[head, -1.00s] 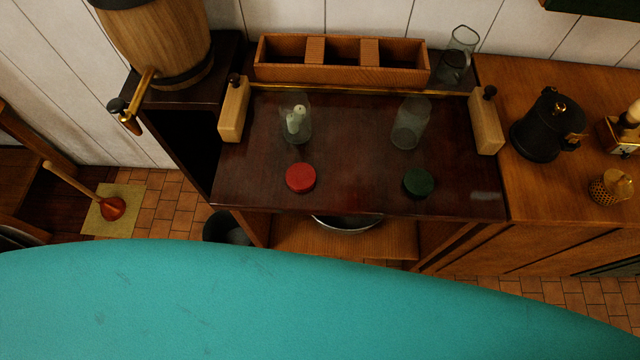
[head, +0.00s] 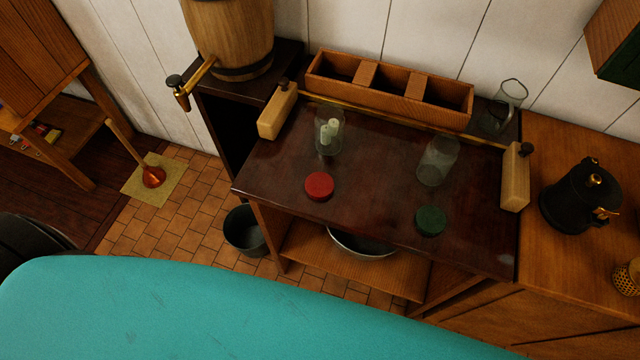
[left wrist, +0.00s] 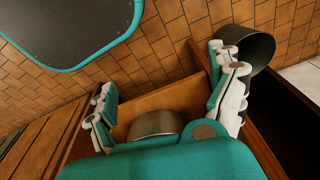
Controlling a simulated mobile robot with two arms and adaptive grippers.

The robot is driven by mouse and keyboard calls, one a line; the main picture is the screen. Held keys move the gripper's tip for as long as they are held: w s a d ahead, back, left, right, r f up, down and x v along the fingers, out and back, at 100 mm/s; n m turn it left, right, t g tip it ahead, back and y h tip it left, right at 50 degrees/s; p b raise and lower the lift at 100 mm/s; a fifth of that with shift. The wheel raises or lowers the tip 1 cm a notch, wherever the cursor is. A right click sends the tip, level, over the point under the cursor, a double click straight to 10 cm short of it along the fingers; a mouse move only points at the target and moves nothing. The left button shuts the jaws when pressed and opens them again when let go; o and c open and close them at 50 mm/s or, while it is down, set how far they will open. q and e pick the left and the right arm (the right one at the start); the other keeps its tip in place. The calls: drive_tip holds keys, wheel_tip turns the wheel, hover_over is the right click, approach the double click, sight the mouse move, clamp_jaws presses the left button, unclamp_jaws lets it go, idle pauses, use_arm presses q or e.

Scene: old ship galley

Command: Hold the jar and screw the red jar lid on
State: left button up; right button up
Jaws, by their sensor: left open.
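The red jar lid (head: 319,186) lies flat on the dark tabletop (head: 380,205) near its front left. Behind it stands a clear glass jar (head: 328,140) with pale candle-like pieces inside. A second glass jar (head: 436,163), which looks empty, stands to the right, with a green lid (head: 431,220) in front of it. All are apart from each other. My left gripper (left wrist: 165,105) shows in the left wrist view, open and empty, with a metal bowl and a wooden shelf beyond its fingers. Neither gripper shows in the head view.
A wooden compartment box (head: 390,90) and a glass pitcher (head: 503,105) stand at the back. Wooden blocks (head: 278,111) flank the tabletop. A metal bowl (head: 360,243) sits on the shelf below.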

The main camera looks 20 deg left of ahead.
sight(321, 182)
use_arm(q)
drive_tip(key=w+d+r+t, duration=0.1)
drive_tip(key=w+r, duration=0.3)
drive_tip(key=r, duration=0.7)
drive_tip(key=w+d+r+m+h+p, duration=0.1)
drive_tip(key=w+d+r, duration=0.15)
drive_tip(key=r, duration=0.85)
drive_tip(key=w+r+t, duration=0.1)
drive_tip(key=w+r, duration=0.3)
drive_tip(key=r, duration=0.7)
drive_tip(key=w+d+r+m+g+h, duration=0.1)
drive_tip(key=w+d+r+m+h, duration=0.1)
drive_tip(key=w+d+r+m, duration=0.3)
drive_tip(key=w+d+r+m+h, duration=0.1)
drive_tip(key=w+d+r+m, duration=0.25)
drive_tip(key=d+m, duration=0.4)
drive_tip(key=w+a+r+m+g+y, duration=0.2)
drive_tip(key=w+a+r+m+y, duration=0.2)
drive_tip(key=w+a+r+m, duration=0.3)
wheel_tip(321, 182, up, 2)
drive_tip(key=shift+w+a+r+m+g, duration=0.1)
drive_tip(key=shift+w+a+m+g, duration=0.3)
drive_tip(key=shift+m, duration=0.85)
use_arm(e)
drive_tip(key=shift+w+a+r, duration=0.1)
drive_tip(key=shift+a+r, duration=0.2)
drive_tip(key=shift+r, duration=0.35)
use_arm(q)
drive_tip(key=shift+s, duration=0.1)
